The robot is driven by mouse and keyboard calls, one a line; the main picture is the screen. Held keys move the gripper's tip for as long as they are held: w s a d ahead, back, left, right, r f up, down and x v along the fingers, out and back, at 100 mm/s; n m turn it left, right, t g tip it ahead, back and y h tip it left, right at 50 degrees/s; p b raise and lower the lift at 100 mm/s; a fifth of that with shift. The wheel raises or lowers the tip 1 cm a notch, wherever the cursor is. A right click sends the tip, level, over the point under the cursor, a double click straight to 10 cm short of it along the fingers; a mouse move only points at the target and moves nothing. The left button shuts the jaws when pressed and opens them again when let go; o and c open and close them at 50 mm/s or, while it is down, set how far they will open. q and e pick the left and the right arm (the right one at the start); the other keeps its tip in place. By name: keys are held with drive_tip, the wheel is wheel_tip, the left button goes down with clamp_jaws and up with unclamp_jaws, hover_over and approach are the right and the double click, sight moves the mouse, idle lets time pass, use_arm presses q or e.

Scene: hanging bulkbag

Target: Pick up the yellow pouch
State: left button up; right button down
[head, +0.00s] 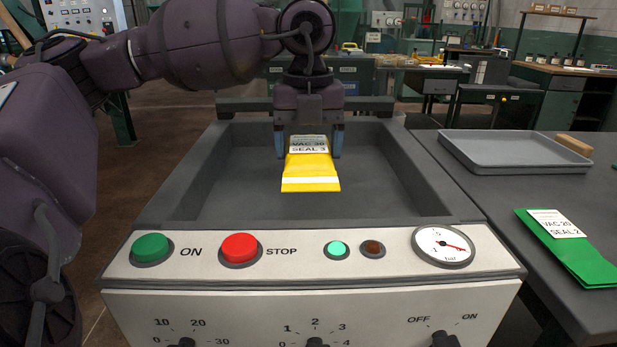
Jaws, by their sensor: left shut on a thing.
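The yellow pouch (311,171) hangs tilted in my left gripper (308,145), over the dark recessed chamber of the machine (225,207). The pouch has a white stripe near its lower edge and a white label reading "VAC 30 SEAL 3" near its top. My left gripper comes down from above, with one blue-grey finger on each side of the pouch's label end, and is shut on it. I cannot tell whether the pouch's lower end touches the chamber floor. My right gripper is not in view.
The machine's front panel has a green ON button (151,248), a red STOP button (240,249) and a gauge (443,247). On the right table are a grey tray (512,157), a tan block (574,146) and a green pouch (572,246) labelled "VAC 20 SEAL 2".

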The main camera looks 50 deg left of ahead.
sight(310, 144)
use_arm(q)
wheel_tip(310, 144, up, 5)
drive_tip(key=shift+w+f+b, duration=0.15)
drive_tip(key=shift+f+b, duration=0.05)
drive_tip(key=shift+b, duration=0.95)
drive_tip(key=shift+r, duration=1.75)
drive_tip(key=r+p, duration=0.3)
drive_tip(key=shift+s, duration=0.2)
